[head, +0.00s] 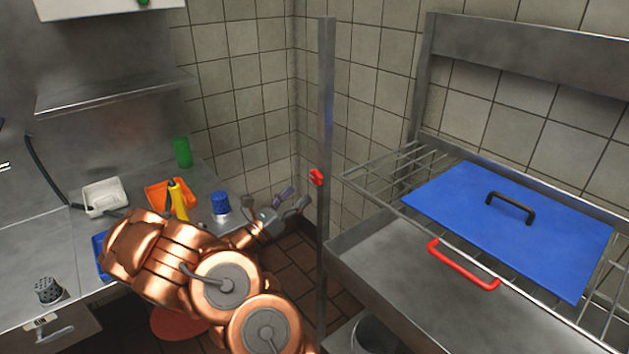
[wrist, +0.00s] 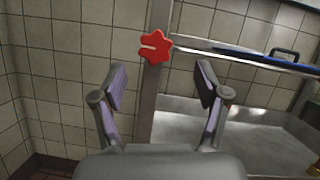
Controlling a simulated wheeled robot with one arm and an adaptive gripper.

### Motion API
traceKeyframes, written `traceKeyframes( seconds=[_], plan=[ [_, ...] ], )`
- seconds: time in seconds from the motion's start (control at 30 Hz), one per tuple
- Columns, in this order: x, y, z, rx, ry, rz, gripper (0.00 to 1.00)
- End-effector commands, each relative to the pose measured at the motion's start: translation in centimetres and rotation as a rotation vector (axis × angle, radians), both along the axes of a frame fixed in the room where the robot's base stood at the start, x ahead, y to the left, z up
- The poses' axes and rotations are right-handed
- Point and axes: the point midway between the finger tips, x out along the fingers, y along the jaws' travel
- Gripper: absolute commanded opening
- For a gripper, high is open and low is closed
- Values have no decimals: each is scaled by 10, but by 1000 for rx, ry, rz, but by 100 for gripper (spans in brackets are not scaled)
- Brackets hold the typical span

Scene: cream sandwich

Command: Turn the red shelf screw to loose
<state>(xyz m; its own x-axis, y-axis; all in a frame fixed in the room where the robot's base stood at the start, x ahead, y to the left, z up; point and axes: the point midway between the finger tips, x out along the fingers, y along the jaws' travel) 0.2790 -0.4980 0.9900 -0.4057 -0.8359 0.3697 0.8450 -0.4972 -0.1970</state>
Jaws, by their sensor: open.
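The red shelf screw (head: 317,177) sits on the upright metal post (head: 325,110) at the left end of the wire shelf. In the wrist view the screw (wrist: 155,46) is a red star-shaped knob with a pale line on its left half. My gripper (head: 293,196) is open and empty, left of the post and a little below the screw in the head view. In the wrist view its two fingers (wrist: 160,85) stand apart, with the screw above and between their tips. The gripper is not touching the screw.
The wire shelf (head: 385,172) holds a blue board (head: 510,225) with a black handle. A metal counter (head: 400,285) lies below. At left, a worktop holds a white tray (head: 105,197), an orange container (head: 160,192) and a green bottle (head: 182,152).

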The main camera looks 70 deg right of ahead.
Motion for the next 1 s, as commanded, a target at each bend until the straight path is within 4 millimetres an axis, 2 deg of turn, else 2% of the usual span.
traceKeyframes(
  seconds=[0.17, 0.7, 1.0],
  plan=[
    [2, -7, -5, 8, 24, 12, 74],
    [-22, -57, 19, 7, 24, 9, 74],
    [-27, -68, 23, 6, 23, 10, 74]
  ],
)
